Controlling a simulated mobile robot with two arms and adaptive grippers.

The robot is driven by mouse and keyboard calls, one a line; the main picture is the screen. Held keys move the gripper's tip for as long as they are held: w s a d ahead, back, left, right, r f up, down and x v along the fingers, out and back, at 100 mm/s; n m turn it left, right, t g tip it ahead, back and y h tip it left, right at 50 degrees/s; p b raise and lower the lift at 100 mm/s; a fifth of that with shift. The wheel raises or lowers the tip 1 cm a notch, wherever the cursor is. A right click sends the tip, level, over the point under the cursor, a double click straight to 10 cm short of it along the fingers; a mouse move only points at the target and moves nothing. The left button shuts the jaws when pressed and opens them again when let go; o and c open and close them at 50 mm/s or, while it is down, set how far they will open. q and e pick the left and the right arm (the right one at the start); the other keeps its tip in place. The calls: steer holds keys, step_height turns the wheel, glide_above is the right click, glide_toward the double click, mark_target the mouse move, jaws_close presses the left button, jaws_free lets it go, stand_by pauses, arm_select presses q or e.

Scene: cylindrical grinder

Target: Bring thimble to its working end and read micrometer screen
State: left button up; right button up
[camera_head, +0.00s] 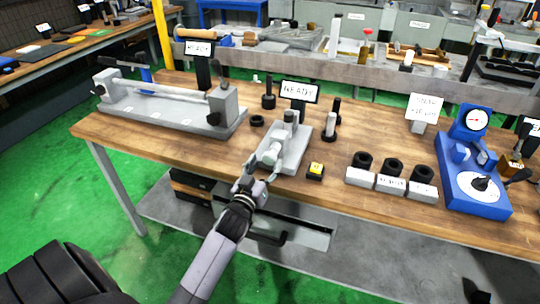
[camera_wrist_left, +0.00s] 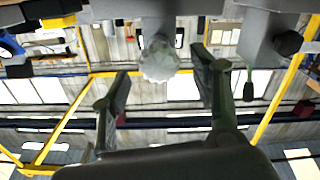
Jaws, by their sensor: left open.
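The grey bench micrometer (camera_head: 285,150) stands on the wooden workbench, with its small screen (camera_head: 299,91) behind it reading "READY". My left gripper (camera_head: 254,180) is at the near end of the micrometer, just off the bench's front edge. In the left wrist view my left gripper (camera_wrist_left: 160,72) is open, with one finger on each side of the round, ribbed thimble (camera_wrist_left: 158,60). Gaps show between the thimble and both fingers. In the head view the gripper partly hides the thimble. My right gripper is not in view.
A long grey bench fixture (camera_head: 165,110) with another "READY" screen (camera_head: 197,48) stands to the left. A yellow-topped button (camera_head: 315,169), black rings on grey blocks (camera_head: 392,180) and a blue gauge stand (camera_head: 475,185) are to the right. Dark posts stand behind the micrometer.

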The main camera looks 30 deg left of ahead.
mark_target(268, 160)
arm_select(q)
steer(key=shift+x, duration=2.25)
steer(key=c, duration=1.2)
